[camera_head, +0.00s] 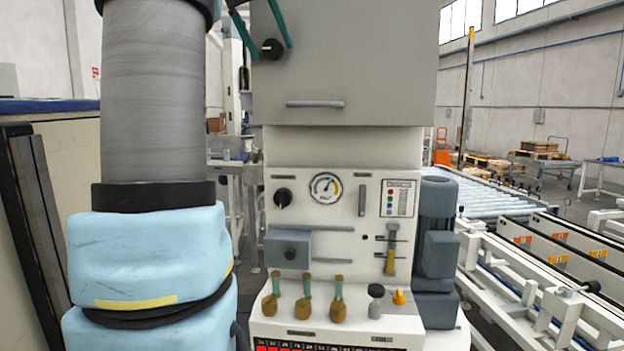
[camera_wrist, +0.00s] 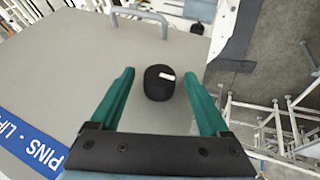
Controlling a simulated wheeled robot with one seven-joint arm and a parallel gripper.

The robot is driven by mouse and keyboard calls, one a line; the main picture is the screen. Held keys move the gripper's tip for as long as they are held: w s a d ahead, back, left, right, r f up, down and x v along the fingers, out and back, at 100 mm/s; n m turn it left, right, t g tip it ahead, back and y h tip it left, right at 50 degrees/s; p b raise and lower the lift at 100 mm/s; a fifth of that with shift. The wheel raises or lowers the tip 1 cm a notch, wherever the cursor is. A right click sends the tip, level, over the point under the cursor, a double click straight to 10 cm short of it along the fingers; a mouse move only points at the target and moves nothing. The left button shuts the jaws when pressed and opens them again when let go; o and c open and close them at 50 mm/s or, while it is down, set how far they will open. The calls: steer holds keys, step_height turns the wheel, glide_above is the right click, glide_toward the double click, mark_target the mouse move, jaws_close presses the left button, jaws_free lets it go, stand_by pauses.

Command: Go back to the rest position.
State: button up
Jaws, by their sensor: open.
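My gripper (camera_wrist: 165,95) is open in the wrist view, its two green fingers apart. A black knob (camera_wrist: 159,82) with a white mark lies between the fingers on a grey panel; I cannot tell whether the fingers touch it. In the head view my gripper (camera_head: 262,25) shows at the top, its green fingers on either side of the same black knob (camera_head: 272,49). The knob is on the upper grey cover (camera_head: 350,75) of the machine.
Below the cover, the control panel (camera_head: 340,195) carries a gauge (camera_head: 326,187), a second black knob (camera_head: 283,198) and several brass-and-green levers. A grey bar handle (camera_head: 315,104) sticks out of the cover. A roller conveyor (camera_head: 500,207) runs on the right.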

steer(key=y, duration=0.4)
steer(key=d+m+y, duration=0.1)
steer(key=shift+r+t+y, duration=0.1)
steer(key=shift+t+y, duration=0.2)
steer(key=shift+y, duration=0.1)
steer(key=shift+s+r, duration=0.25)
steer(key=shift+r, duration=0.35)
steer(key=shift+a, duration=0.2)
